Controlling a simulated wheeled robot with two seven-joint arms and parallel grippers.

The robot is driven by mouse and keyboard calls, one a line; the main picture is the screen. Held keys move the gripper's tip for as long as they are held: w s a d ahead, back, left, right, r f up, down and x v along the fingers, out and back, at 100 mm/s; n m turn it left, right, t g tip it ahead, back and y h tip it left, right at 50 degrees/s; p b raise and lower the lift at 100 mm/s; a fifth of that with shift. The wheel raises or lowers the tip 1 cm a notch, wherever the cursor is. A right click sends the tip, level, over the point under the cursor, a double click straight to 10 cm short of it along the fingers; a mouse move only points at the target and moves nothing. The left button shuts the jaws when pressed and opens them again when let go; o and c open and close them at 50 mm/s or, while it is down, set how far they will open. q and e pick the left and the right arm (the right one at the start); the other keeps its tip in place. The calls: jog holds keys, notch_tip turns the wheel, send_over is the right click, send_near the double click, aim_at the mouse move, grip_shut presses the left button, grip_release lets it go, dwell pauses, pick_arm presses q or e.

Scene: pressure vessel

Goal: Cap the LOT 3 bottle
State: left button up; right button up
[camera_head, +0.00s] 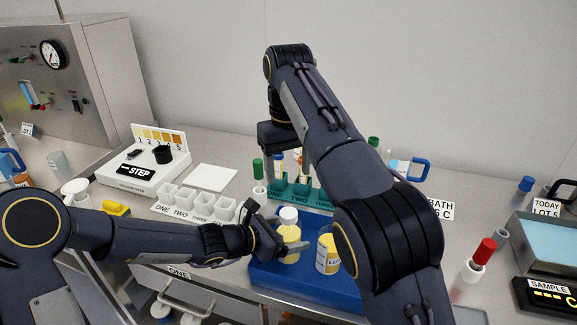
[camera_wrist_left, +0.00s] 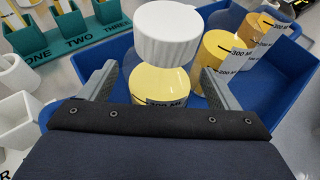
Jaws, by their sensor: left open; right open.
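A bottle of yellow liquid (camera_head: 289,250) stands in the blue tray with a white ribbed cap (camera_head: 288,215) at its top. In the left wrist view the white cap (camera_wrist_left: 167,35) is above the bottle's yellow liquid (camera_wrist_left: 160,85). My left gripper (camera_head: 268,238) is open beside this bottle; its fingers (camera_wrist_left: 158,82) lie either side of it in the wrist view. A second yellow bottle (camera_head: 327,255) stands to the right, its label starting "LOT"; no cap shows on it. The lot numbers are not readable. My right gripper (camera_head: 284,150) is open over the teal rack, partly hidden.
The blue tray (camera_head: 270,280) has raised walls; the right arm hides its right part. The teal rack (camera_head: 312,194) with tubes stands behind it. White numbered cups (camera_head: 190,203) stand left. A red-capped tube (camera_head: 478,262) and water bath (camera_head: 548,240) are at right.

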pick_arm(q)
jog(key=v, duration=0.7)
jog(key=shift+s+a+p, duration=0.25)
jog(key=shift+a+p, duration=0.05)
jog(key=shift+p, duration=0.1)
pick_arm(e)
jog(key=shift+r, duration=0.4)
pick_arm(q)
jog(key=shift+r, duration=0.15)
